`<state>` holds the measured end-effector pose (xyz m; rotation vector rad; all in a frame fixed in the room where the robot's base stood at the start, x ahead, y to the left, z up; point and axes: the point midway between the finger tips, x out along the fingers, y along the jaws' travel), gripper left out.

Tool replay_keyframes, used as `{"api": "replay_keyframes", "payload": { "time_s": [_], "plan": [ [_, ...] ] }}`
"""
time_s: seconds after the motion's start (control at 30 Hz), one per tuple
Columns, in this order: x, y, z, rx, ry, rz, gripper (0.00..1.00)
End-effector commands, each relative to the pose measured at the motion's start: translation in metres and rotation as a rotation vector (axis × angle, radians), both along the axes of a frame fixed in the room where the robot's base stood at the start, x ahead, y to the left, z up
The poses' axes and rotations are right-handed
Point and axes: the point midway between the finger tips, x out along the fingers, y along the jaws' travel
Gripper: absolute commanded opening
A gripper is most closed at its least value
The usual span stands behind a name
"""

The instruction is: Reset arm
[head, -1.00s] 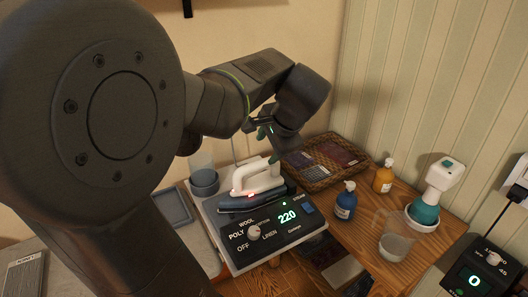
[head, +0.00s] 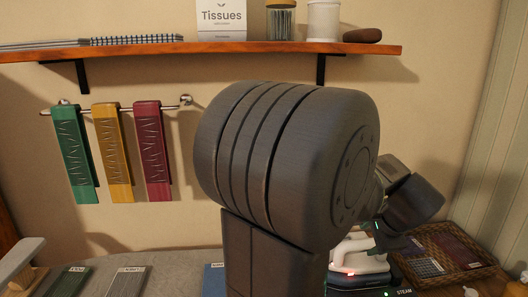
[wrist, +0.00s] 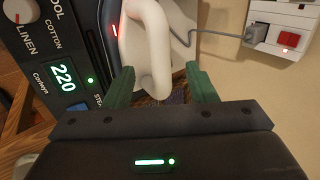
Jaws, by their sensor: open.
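My gripper (wrist: 160,69) is open, its two green fingers apart. In the wrist view the white looped handle (wrist: 158,55) of the iron reaches down between or just beyond the fingertips; I cannot tell whether they touch. In the head view my gripper (head: 381,238) is beside and above the iron (head: 358,256), partly hidden behind my large dark arm joint. The iron sits on its control station (wrist: 72,88), whose display reads 220, with a red light lit on the iron.
A wooden shelf (head: 225,49) with a Tissues box (head: 222,20) and containers runs above. Green, yellow and red pieces hang from a rail (head: 118,110) at left. A wicker tray (head: 450,255) lies right. A wall socket (wrist: 285,28) holds a grey plug.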

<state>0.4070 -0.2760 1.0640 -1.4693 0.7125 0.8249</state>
Motion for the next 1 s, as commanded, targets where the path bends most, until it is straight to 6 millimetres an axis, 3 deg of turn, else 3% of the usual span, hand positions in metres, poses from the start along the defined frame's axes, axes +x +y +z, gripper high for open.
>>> {"api": "replay_keyframes", "payload": {
  "time_s": [0.2,0.4,1.0],
  "plan": [
    [0.023,0.002,-0.035,0.002,0.004,0.000,0.51],
    [0.035,0.003,-0.053,0.001,0.002,0.000,0.51],
    [0.037,0.004,-0.050,-0.002,0.000,0.000,0.51]
  ]
}}
